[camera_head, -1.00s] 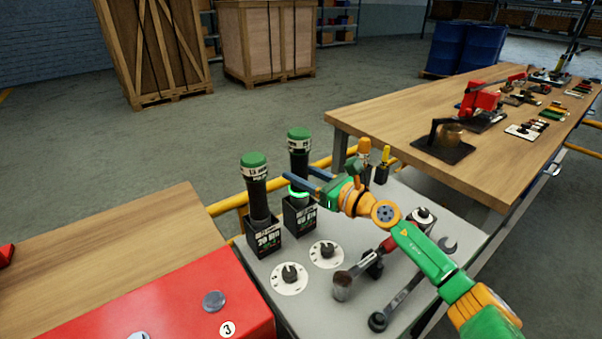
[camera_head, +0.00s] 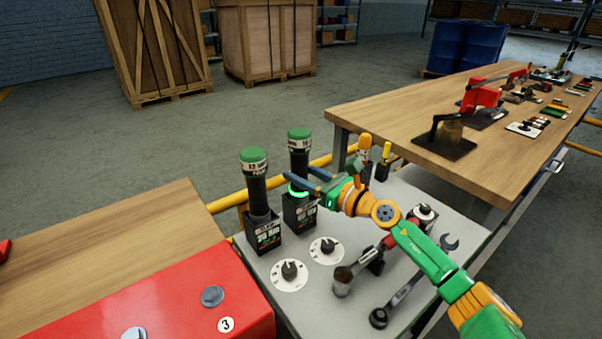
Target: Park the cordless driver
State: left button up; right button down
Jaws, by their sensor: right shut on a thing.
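Two black cordless drivers with green end caps stand upright in black holders on the grey trolley top. The left driver (camera_head: 256,190) is in the holder labelled 20 Nm (camera_head: 264,237). The right driver (camera_head: 299,155) is in the other holder (camera_head: 299,214), with a green lit ring low on its body. My right gripper (camera_head: 304,181) reaches in from the right and is shut on the right driver, just above its holder. The fingers hide part of its body. I cannot tell how fully it is seated. My left gripper is out of view.
Two white dials (camera_head: 289,275) lie in front of the holders. Orange and yellow handled tools (camera_head: 384,160) stand behind. A red box (camera_head: 160,300) is at front left.

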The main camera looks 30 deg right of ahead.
jog(key=shift+f+b, duration=0.35)
jog(key=shift+c, duration=1.3)
grip_release()
jog(key=shift+s, duration=0.1)
jog(key=shift+f, duration=0.1)
jog(key=shift+b+v, duration=1.1)
jog(key=shift+v, duration=2.4)
